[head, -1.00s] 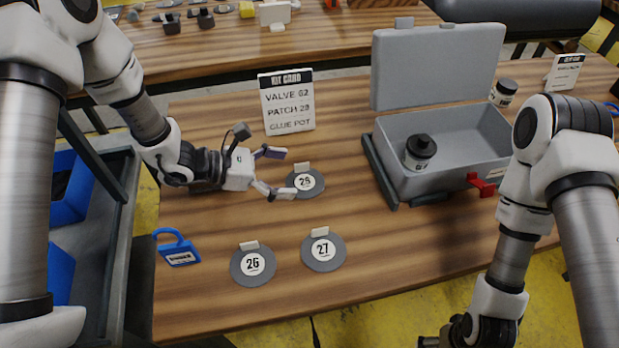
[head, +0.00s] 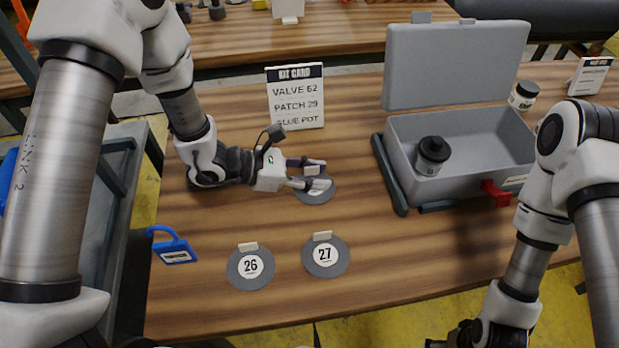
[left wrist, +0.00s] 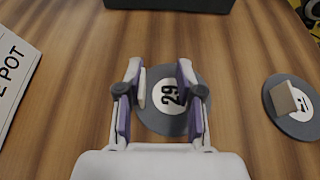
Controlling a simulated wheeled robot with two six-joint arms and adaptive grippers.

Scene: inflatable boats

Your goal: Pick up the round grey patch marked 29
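The round grey patch marked 29 (head: 318,197) lies flat on the wooden table, its pale tab (head: 312,170) standing up. My left gripper (head: 316,173) reaches over it from the left, low over the table, partly hiding it. In the left wrist view the patch (left wrist: 172,127) lies between and below the two fingers (left wrist: 162,78). They are apart, with a visible gap. A pale piece, likely the tab, is close beside the left finger; I cannot tell if they touch. My right gripper (head: 440,343) is at the bottom edge, mostly cut off.
Patches 26 (head: 250,283) and 27 (head: 342,268) lie nearer the front edge. A blue padlock-shaped tag (head: 172,247) lies at left. The kit card (head: 295,97) stands behind. An open grey case (head: 402,166) holding a black-lidded pot (head: 432,153) is to the right.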

